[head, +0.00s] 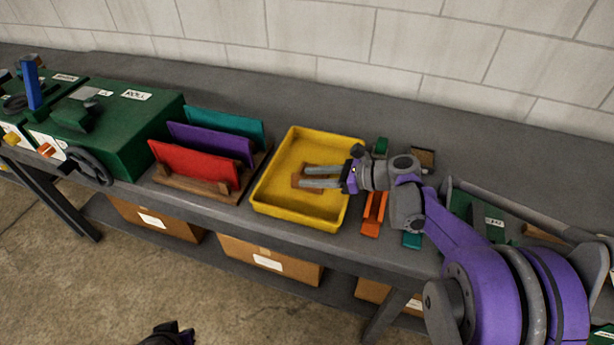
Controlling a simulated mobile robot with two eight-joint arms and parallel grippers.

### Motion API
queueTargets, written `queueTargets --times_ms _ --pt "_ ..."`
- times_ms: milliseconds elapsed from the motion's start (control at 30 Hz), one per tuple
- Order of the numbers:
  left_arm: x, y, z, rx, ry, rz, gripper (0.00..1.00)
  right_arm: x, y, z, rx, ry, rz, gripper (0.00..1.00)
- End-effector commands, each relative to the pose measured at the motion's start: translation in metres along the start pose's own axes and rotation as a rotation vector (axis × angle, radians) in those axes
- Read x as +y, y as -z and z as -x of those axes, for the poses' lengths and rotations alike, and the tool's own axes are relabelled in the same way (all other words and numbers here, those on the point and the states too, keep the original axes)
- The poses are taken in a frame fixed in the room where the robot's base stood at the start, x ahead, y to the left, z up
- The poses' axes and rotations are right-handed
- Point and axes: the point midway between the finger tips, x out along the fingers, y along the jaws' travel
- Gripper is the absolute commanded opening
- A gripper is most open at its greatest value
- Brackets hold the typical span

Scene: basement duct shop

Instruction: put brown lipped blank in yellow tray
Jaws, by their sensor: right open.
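The yellow tray (266,207) sits on the bench near the middle of the head view. My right gripper (304,177) reaches in from the right over the tray, its two grey fingers apart. A small brown piece (296,181), which looks like the brown lipped blank, shows at and between the fingertips, within the tray's outline. The fingers partly hide it, and I cannot tell whether it rests on the tray floor. My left gripper (172,331) shows only in part at the bottom edge, dark and purple, away from the bench; its jaws cannot be made out.
A wooden rack (190,190) with red, purple and teal sheets stands left of the tray, beside a green machine (120,125). Right of the tray lie an orange piece (373,214), green and teal pieces and a brown block (423,156), partly behind my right arm. The bench's back strip is clear.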

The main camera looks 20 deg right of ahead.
Motion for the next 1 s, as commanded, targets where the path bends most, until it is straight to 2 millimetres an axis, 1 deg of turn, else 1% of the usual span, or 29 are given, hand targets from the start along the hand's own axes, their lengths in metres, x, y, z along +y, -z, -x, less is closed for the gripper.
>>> queueTargets --times_ms 33,200,300,433,533,633,1000 --pt "0.000 -0.001 -0.001 0.000 0.000 0.000 0.00 -0.001 0.001 0.012 0.001 0.005 -0.001 0.42" --pt "0.000 -0.001 -0.002 -0.001 0.000 0.000 0.00 -0.001 0.001 0.050 0.001 0.005 -0.001 0.42" --pt "0.000 -0.002 -0.002 -0.001 0.000 0.000 0.00 -0.001 0.001 0.070 0.001 0.005 -0.001 0.42" --pt "0.000 -0.002 -0.003 -0.001 0.000 0.000 0.00 0.000 0.001 0.089 0.000 0.003 0.000 0.42" --pt "0.000 -0.002 -0.003 -0.001 0.000 0.000 0.00 0.000 0.001 0.098 0.000 0.003 0.000 0.42" --pt "0.000 -0.002 -0.003 -0.001 0.000 0.000 0.00 0.000 0.000 0.102 0.000 0.001 0.000 0.42" --pt "0.000 -0.002 -0.003 -0.001 0.000 0.000 0.00 0.000 0.000 0.103 0.000 0.000 0.000 0.42"
